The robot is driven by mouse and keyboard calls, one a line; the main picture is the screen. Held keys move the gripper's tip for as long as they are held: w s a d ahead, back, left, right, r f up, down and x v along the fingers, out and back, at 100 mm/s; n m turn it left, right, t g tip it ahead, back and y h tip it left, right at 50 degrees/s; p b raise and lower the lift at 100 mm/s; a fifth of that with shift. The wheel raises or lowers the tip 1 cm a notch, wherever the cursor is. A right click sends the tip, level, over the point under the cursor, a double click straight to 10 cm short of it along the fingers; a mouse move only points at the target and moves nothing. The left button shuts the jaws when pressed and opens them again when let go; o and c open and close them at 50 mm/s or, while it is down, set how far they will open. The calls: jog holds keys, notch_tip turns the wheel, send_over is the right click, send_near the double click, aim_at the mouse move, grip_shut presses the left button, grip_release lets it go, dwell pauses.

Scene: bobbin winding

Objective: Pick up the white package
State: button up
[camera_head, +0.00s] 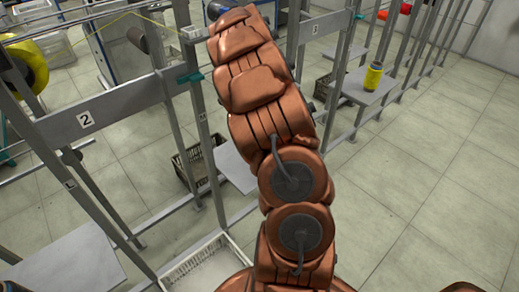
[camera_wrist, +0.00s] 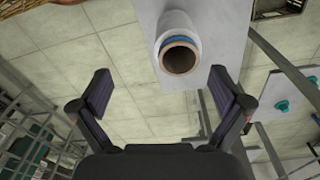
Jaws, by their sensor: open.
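The white package (camera_wrist: 177,27) is a white wound bobbin with a blue band and a brown hollow core facing the wrist camera. It stands on a grey shelf plate (camera_wrist: 228,48) in the upper middle of the wrist view. My gripper (camera_wrist: 161,76) is open and empty, with one dark finger on each side of the picture. The package lies ahead of the fingers, between their lines and a little right of centre. I cannot tell the exact gap. In the head view I make out neither the white package nor my gripper; my copper arm covers the middle.
A yellow bobbin (camera_head: 373,77) stands on a shelf plate (camera_head: 361,93) at the right of the rack. Dark crates (camera_head: 197,163) and a white crate (camera_head: 203,266) sit low. The tiled floor at right is clear.

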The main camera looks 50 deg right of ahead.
jog(key=w+d+f+m+p, duration=0.1)
jog(key=d+f, duration=0.3)
jog(key=f, duration=0.8)
jog(key=shift+w+d+f+m+p, duration=0.15)
jog(key=shift+d+f+m+p, duration=0.15)
jog(key=shift+m+p, duration=0.5)
jog(key=shift+c, duration=0.4)
jog(key=c, duration=1.4)
jog(key=shift+r, duration=0.1)
